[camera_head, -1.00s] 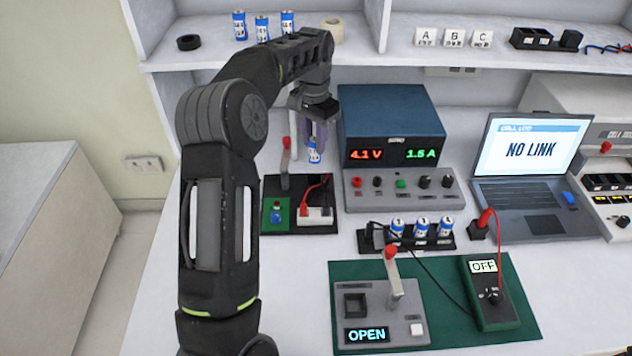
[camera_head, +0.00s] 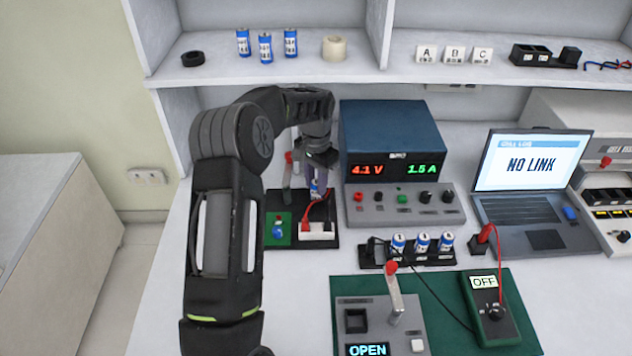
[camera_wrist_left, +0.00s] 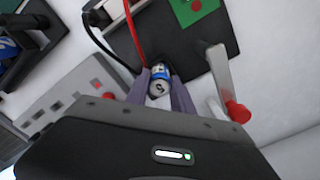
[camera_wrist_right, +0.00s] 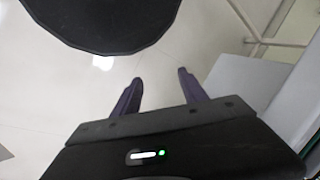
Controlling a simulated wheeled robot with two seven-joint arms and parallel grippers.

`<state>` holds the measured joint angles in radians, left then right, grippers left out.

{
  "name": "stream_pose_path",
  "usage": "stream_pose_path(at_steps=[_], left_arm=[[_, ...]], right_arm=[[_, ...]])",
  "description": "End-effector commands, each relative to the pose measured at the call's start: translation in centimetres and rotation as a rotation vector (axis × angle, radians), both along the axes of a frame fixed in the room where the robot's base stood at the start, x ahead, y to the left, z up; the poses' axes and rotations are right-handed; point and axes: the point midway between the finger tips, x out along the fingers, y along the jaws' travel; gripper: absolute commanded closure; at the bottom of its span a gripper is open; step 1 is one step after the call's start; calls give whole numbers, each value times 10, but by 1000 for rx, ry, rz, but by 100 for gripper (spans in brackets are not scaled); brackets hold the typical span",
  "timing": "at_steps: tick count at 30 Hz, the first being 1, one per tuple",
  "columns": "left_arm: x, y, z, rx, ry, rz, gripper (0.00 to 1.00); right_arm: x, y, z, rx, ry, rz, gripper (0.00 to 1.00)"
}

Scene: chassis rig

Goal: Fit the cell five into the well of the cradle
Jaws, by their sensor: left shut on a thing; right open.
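My left gripper (camera_head: 316,182) is shut on a blue and white cell (camera_head: 316,190), held upright low over the black board with a red-knobbed lever (camera_head: 288,162). In the left wrist view the cell (camera_wrist_left: 159,82) stands between the fingers (camera_wrist_left: 160,93), and its pale end bears a mark that looks like a 5. The black board (camera_wrist_left: 205,58), which looks like the cradle, lies right beneath it. The fingers and cell hide the well, so I cannot tell whether the cell is inside. My right gripper (camera_wrist_right: 158,82) is open and empty, away from the bench.
A green pad (camera_head: 278,230) and white terminal block (camera_head: 316,231) with red and black leads sit on the board's front. The blue power supply (camera_head: 390,130) stands close right. A rack (camera_head: 408,260) holds three cells. A grey tester (camera_head: 378,318) reads OPEN.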

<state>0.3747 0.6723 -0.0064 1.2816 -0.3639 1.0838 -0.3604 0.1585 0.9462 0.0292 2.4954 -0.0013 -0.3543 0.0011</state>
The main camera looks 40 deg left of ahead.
Motion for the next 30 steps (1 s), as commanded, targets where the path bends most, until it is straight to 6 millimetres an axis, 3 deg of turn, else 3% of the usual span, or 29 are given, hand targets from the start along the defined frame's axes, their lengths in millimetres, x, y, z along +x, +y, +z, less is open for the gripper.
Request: stream_pose_path(at_steps=[13,14,15,21,30], left_arm=[[0,0,-9,1,-2,1,100],[0,0,-8,1,-2,1,70],[0,0,-7,1,-2,1,67],[0,0,-7,1,-2,1,51],[0,0,-5,1,-2,1,50]], right_arm=[[0,0,-3,0,0,0,50],[0,0,-2,0,0,0,50],[0,0,-1,0,0,0,50],[0,0,-1,0,0,0,50],[0,0,0,0,0,0,50]])
